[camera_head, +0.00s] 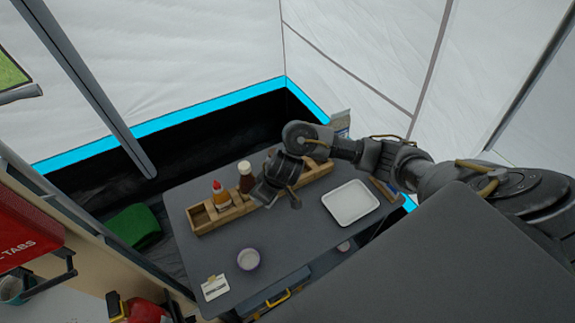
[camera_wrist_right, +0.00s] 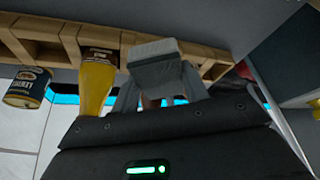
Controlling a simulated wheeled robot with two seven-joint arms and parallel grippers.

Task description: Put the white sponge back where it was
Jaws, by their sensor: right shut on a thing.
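My right gripper (camera_head: 283,195) hangs over the right part of the wooden rack (camera_head: 208,216) on the grey table. In the right wrist view the gripper (camera_wrist_right: 158,78) is shut on a pale block with a whitish face, seemingly the white sponge (camera_wrist_right: 154,48). The sponge is in front of the rack's compartments (camera_wrist_right: 205,52) in that view; I cannot tell whether it touches the wood. The head view does not show the sponge clearly, as the gripper and wrist cover that spot. My left gripper is not in view.
A red-capped bottle (camera_head: 220,196) and a white-capped bottle (camera_head: 246,179) stand in the rack, left of my gripper. A white tray (camera_head: 350,203) lies to the right. A cup (camera_head: 248,259) and small card (camera_head: 214,287) are at the front. The table's middle is clear.

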